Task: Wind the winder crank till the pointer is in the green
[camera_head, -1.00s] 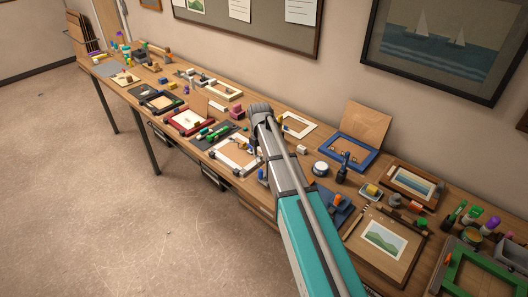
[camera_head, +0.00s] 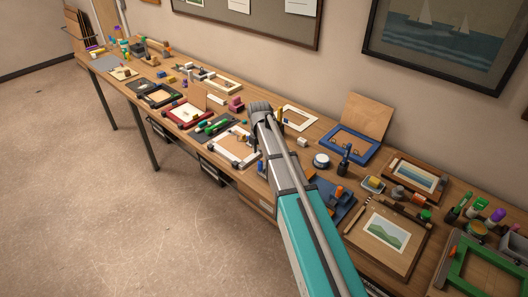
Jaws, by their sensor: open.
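I cannot make out a winder, crank, pointer or green zone among the small things on the long wooden workbench (camera_head: 300,165). A blue base (camera_head: 325,190) with an orange part (camera_head: 340,193) lies beside my arm, partly hidden by it; I cannot tell whether it is the winder. My gripper (camera_head: 259,108) is at the far grey end of my arm, over the middle of the bench. It is open, though its fingers are hard to make out. No object shows in it. My arm hides part of the bench behind and below it.
A white frame (camera_head: 237,162) lies left of my arm. A blue frame (camera_head: 351,158) with an upright board (camera_head: 365,120), a dark bottle (camera_head: 344,160) and a landscape picture (camera_head: 388,236) are to the right. Most of the bench is crowded. The floor (camera_head: 120,220) in front is clear.

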